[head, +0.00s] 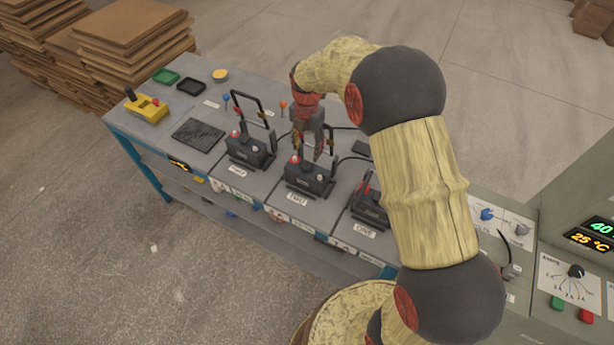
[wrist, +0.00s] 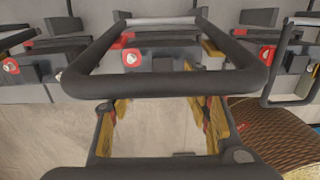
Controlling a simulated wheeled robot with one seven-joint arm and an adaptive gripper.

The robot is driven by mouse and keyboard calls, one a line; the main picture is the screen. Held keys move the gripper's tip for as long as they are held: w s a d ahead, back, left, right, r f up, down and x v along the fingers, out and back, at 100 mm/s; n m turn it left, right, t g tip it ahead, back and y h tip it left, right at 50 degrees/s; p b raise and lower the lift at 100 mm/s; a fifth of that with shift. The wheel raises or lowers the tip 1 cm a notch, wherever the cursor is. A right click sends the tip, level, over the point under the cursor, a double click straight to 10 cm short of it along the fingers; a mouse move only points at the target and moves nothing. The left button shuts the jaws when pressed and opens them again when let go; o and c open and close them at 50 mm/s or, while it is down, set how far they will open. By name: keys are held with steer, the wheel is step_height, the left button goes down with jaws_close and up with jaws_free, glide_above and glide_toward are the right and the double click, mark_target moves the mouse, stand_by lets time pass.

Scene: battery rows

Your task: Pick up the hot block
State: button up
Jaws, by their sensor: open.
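Three dark blocks with upright black handles and red parts on top stand in a row on the grey bench: the left block (head: 248,152), the middle block (head: 309,179) and the right block (head: 368,211). I cannot tell from their look which one is hot. My gripper (head: 310,150) points down, open, over the middle block by its handle. In the wrist view a black handle (wrist: 160,85) fills the foreground, and my yellow-padded fingers (wrist: 160,125) show apart within its outline. Contact cannot be told. My arm partly hides the right block.
The left end of the bench holds a yellow device (head: 147,108), a dark ribbed pad (head: 198,134), and green and black trays (head: 190,86). Stacked boards (head: 135,35) lie behind.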

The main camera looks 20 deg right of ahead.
mark_target(307, 164)
steer(key=f, duration=0.4)
steer(key=f+b, duration=0.1)
steer(key=f, duration=0.1)
steer(key=shift+s+a+f, duration=0.1)
steer(key=shift+s+f, duration=0.1)
steer(key=shift+s, duration=0.15)
steer(key=shift+c, duration=0.9)
jaws_close()
steer(key=shift+w+r, duration=0.15)
steer(key=shift+r, duration=0.05)
